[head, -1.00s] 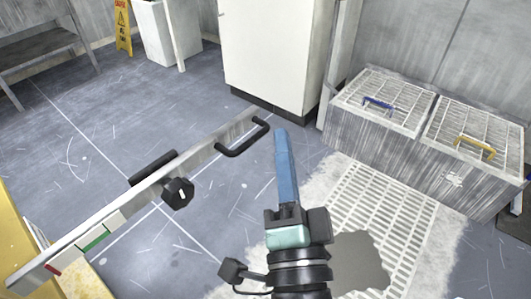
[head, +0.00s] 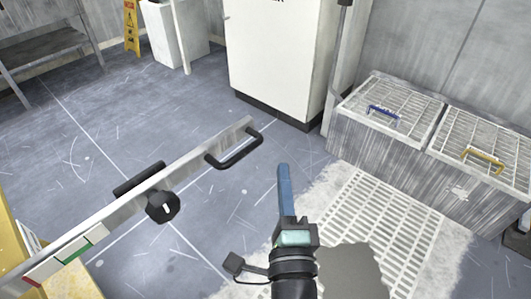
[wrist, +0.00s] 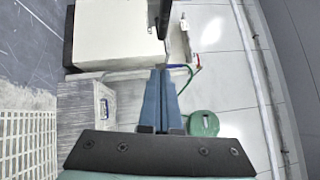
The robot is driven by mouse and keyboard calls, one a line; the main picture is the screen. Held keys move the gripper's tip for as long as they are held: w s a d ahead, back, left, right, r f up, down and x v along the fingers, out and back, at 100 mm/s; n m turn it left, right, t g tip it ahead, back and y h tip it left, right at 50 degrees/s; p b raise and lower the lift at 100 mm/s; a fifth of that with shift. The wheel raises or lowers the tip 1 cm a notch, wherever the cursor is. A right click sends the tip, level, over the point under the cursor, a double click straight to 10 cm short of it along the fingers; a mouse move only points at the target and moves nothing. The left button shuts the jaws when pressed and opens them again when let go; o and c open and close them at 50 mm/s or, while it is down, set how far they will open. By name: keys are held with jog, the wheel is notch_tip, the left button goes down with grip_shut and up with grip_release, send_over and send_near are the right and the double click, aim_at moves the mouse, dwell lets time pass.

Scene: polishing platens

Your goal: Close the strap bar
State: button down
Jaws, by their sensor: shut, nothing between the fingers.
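The strap bar (head: 195,165) is a long grey bar running from the lower left to the middle of the head view. It has a black pull handle (head: 235,150) near its far end, a black knob (head: 163,207) midway, and red and green marks near the left end. It extends out over the floor from the yellow frame (head: 12,240). My gripper (head: 284,168), with blue fingers, is shut and empty, to the right of the handle and apart from it. The shut fingers (wrist: 160,72) also show in the wrist view, where I cannot make out the bar.
A white cabinet (head: 275,60) stands at the back. A grey bin (head: 385,150) with two grated lids is at the right, beside a floor grating (head: 385,225). A post (head: 338,70) stands between cabinet and bin. Open floor lies beyond the bar.

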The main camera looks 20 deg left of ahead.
jog(key=shift+w+a+r+p, duration=0.15)
jog(key=shift+w+a+p, duration=0.1)
jog(key=shift+w+a, duration=0.35)
jog(key=shift+w+a+r+p, duration=0.15)
jog(key=shift+w+a+p, duration=0.15)
jog(key=shift+a, duration=0.55)
jog(key=shift+w+a+r+p, duration=0.2)
jog(key=shift+w+a, duration=0.3)
jog(key=shift+a, duration=0.2)
jog(key=shift+a+f, duration=0.1)
